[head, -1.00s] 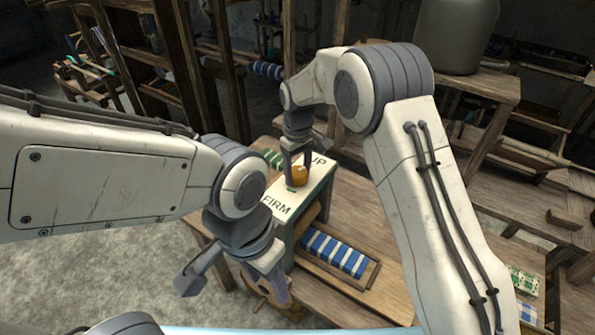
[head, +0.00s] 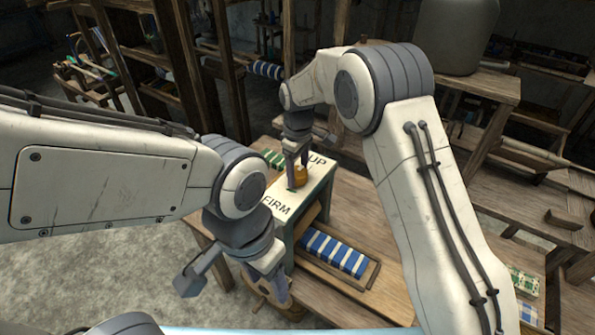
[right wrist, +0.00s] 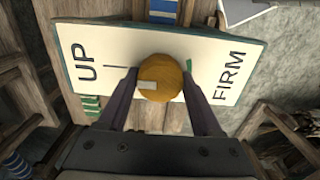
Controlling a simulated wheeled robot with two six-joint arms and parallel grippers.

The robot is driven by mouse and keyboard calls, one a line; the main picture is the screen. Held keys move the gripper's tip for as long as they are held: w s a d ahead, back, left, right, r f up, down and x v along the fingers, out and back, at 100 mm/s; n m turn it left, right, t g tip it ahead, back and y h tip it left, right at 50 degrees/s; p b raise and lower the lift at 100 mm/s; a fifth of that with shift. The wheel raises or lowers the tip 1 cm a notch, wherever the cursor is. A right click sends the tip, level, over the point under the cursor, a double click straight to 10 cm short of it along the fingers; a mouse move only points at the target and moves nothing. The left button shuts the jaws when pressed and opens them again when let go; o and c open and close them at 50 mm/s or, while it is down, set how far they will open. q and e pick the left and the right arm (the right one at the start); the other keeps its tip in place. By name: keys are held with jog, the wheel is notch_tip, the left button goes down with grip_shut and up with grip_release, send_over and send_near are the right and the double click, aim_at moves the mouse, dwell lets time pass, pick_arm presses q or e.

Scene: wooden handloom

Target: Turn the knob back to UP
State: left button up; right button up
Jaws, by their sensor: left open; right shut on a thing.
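The round ochre knob (right wrist: 172,77) sits on a white plate (right wrist: 218,30) lettered UP and FIRM. A pale mark on the knob lies on its UP side, in the right wrist view pointing left, slightly below the dark tick by UP. A green mark (right wrist: 188,66) is on the FIRM side. My right gripper (right wrist: 163,80) is shut on the knob, one finger at each side. In the head view the knob (head: 301,174) is partly hidden by that gripper. My left gripper (head: 232,284) is open and empty, low in front of the plate's stand.
A blue-and-white striped cloth (head: 335,251) lies in a wooden tray right of the plate. Green-and-white striped cloth (head: 274,158) shows behind the plate. Wooden loom beams and a bench (head: 460,82) stand behind. Floor (head: 130,265) is clear at the left.

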aim_at(298, 171)
jog(key=o, duration=1.4)
jog(key=shift+c, duration=0.2)
jog(key=shift+r, duration=0.15)
jog(key=shift+w+r, duration=0.1)
jog(key=shift+r, duration=0.2)
notch_tip(298, 171, up, 10)
jog(key=b, duration=0.2)
jog(key=shift+f+b, duration=0.15)
jog(key=shift+b, duration=0.2)
